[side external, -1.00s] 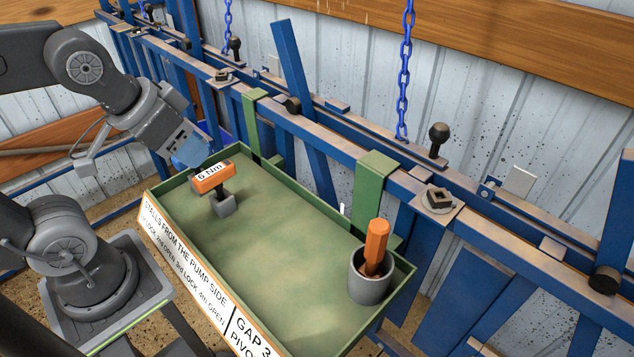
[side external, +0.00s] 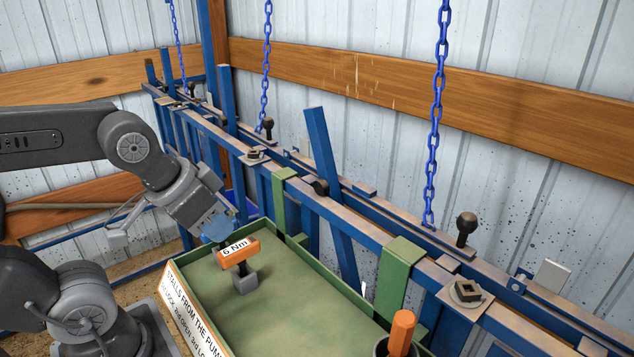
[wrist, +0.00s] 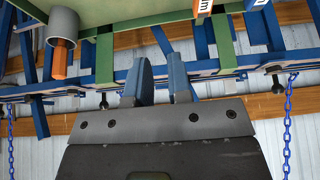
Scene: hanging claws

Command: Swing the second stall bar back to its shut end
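Blue stall bars run through a long blue rail frame. One bar (side external: 328,180) leans, its top to the left, beside a dark round pivot. Another bar (side external: 227,95) farther along stands nearly upright. I cannot tell for sure which is the second stall bar. My gripper (side external: 217,230) hangs near the tray's far left corner, left of the orange 6 Nm tool, touching no bar that I can see. In the wrist view its two blue fingers (wrist: 162,82) stand apart with nothing between them. The rail and a slanted bar (wrist: 163,42) show beyond the fingers.
A green tray (side external: 300,262) hangs on the rail by green brackets. It holds the 6 Nm tool (side external: 236,250) and a grey cup with an orange-handled tool (side external: 402,330). Black knobs (side external: 466,228) stand on the rail. Blue chains (side external: 437,120) hang above it.

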